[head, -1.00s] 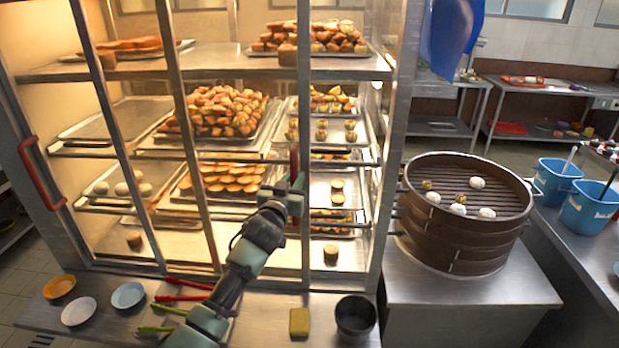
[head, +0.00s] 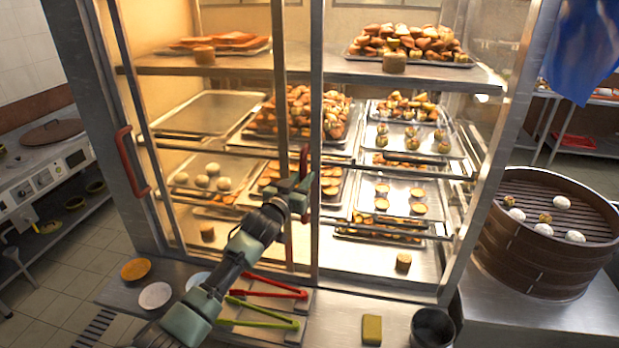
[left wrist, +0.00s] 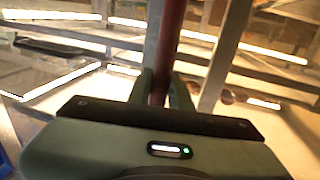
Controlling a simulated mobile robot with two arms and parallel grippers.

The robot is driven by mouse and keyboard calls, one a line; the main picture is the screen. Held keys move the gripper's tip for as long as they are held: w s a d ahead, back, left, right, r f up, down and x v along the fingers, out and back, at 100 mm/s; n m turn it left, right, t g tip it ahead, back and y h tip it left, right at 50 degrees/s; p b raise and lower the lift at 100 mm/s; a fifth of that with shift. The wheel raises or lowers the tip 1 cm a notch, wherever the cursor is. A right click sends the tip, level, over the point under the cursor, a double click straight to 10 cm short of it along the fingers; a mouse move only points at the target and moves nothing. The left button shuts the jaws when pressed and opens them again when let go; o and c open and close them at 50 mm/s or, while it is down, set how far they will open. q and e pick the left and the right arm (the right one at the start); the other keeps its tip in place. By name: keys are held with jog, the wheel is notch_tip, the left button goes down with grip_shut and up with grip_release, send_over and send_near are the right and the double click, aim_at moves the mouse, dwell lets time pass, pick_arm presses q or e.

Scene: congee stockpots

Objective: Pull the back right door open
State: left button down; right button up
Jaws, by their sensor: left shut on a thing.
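The glass-fronted cabinet (head: 400,282) stands ahead with its lights on. The right sliding door (head: 315,235) has a metal edge post and an upright red handle (head: 304,160). This post stands just right of another post (head: 280,120), and the cabinet front to its right looks uncovered. In the left wrist view the red handle (left wrist: 170,40) runs up between the two fingers of the gripper (left wrist: 163,90). My right gripper is in neither view.
Another red handle (head: 130,162) is on the cabinet's left side. Trays of pastries (head: 405,190) fill the shelves. Red tongs (head: 275,287), green tongs (head: 262,312), small plates (head: 155,295), a yellow sponge (head: 372,329) and a dark cup (head: 433,328) lie in front. A steamer (head: 530,250) stands right.

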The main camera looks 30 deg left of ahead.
pick_arm(q)
jog(key=shift+a, duration=0.35)
jog(key=c, duration=1.3)
grip_release()
jog(key=shift+s, duration=0.15)
jog(key=s+b, duration=0.2)
jog(key=s, duration=0.5)
jog(key=shift+s+d, duration=0.3)
jog(key=shift+f, duration=0.1)
